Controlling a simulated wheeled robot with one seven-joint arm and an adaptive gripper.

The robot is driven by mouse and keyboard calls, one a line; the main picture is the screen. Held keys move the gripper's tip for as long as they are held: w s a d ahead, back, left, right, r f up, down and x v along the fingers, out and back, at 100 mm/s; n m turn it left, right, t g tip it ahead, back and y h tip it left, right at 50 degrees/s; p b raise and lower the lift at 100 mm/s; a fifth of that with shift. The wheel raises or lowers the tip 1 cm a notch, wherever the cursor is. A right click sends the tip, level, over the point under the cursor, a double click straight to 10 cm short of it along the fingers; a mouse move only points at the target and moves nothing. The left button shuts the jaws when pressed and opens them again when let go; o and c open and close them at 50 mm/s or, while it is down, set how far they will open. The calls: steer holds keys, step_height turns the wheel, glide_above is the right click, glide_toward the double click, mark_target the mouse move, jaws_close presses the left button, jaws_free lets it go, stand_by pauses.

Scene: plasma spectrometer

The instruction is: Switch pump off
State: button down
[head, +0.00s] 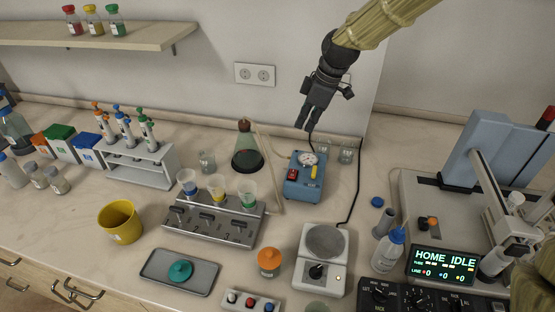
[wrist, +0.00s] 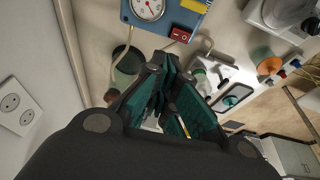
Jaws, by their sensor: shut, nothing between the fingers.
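The pump is a blue box (head: 303,190) with a round white gauge (head: 308,158), a red switch (head: 292,174) and a yellow label. It stands on the bench near the back wall. My gripper (head: 304,126) is shut and empty, pointing down above and behind the pump, apart from it. In the wrist view the pump (wrist: 200,18) is at the top edge, partly cut off. The red rocker switch (wrist: 181,35) shows there on its panel, beyond my fingers (wrist: 165,80). I cannot tell which way the rocker is tipped.
A dark-liquid flask (head: 247,155) with tubing stands left of the pump. Glass beakers (head: 346,152) stand behind it to the right. A filter manifold (head: 200,225) is at front left, a hotplate-like device (head: 323,270) in front. A black cable runs right of the pump.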

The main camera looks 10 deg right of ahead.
steer(key=s, duration=0.1)
steer(key=p, duration=0.5)
glide_above(291, 169)
step_height(291, 169, down, 11)
steer(key=shift+f, duration=0.2)
steer(key=shift+f+p, duration=0.35)
steer(key=shift+f, duration=0.85)
steer(key=shift+f, duration=0.1)
steer(key=shift+w+f+b, duration=0.15)
steer(key=shift+f+b, duration=0.1)
steer(key=shift+b, duration=0.2)
steer(key=shift+d, duration=0.1)
